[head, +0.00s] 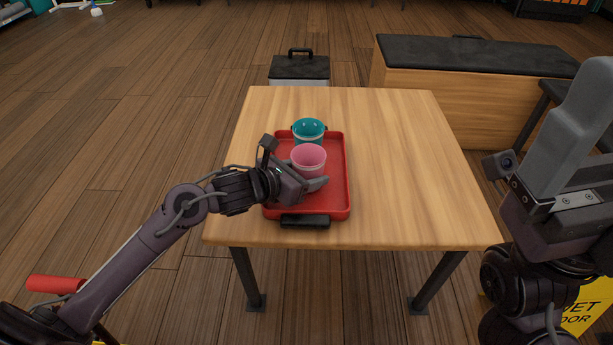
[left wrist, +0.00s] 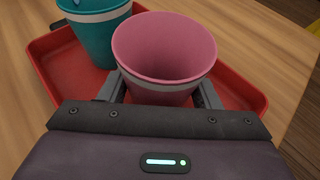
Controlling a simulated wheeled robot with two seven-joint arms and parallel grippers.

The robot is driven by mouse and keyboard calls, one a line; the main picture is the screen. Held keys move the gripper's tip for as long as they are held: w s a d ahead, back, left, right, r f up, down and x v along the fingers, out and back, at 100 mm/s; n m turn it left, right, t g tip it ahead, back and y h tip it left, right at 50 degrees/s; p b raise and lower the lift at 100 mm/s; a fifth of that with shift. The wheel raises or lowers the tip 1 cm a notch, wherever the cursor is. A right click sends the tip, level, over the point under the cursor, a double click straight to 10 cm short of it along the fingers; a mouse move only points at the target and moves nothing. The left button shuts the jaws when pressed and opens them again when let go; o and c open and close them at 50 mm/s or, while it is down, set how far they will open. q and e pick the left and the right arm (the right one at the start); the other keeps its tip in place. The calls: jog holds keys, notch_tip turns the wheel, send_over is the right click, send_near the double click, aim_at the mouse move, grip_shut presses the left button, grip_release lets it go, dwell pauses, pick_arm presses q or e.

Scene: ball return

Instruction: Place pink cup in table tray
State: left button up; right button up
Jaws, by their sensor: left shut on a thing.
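The pink cup (head: 308,160) is upright, over the middle of the red table tray (head: 338,198). My left gripper (head: 307,178) is shut on it, with a finger on either side. In the left wrist view the pink cup (left wrist: 165,55) stands between the fingers, and the tray (left wrist: 235,90) lies below and around it. I cannot tell whether the cup's base touches the tray floor. A teal cup (head: 308,130) stands in the far part of the tray, close behind the pink cup. My right gripper is not clearly in view; only my right arm shows at the right.
The tray sits on the left half of a wooden table (head: 410,160), whose right half is clear. A bench with a dark top (head: 470,57) and a dark-lidded box (head: 299,68) stand behind the table. A yellow wet floor sign (head: 585,308) is at the lower right.

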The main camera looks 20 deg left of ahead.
pick_arm(q)
jog(key=shift+f, duration=0.2)
jog(key=o, duration=1)
jog(key=shift+o, duration=0.2)
jog(key=shift+r, duration=0.1)
